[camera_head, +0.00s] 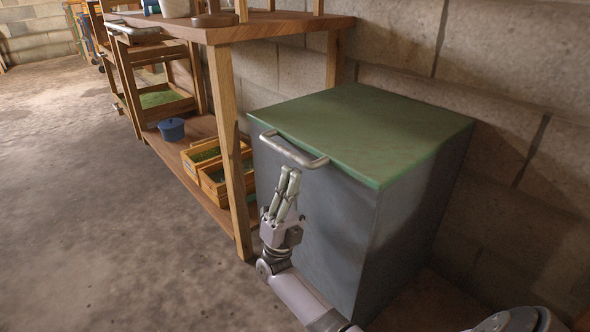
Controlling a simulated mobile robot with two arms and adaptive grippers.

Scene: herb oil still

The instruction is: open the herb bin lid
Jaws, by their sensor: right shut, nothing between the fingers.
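The herb bin (315,220) is a grey box against the block wall. Its flat green lid (365,125) lies closed on top. A pale metal bar handle (293,152) sticks out from the lid's front edge. My right gripper (290,172) is in front of the bin, just below the handle in the picture, with its fingers pointing up. Its fingers are together and empty. I cannot tell whether the fingertips touch the handle. My left gripper is not in view.
A wooden shelf bench (270,25) stands close to the bin's left, its front leg (232,150) near my right gripper. Wooden crates (213,172) with green contents and a blue pot (171,129) sit on its lower shelf. The concrete floor (90,220) at left is clear.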

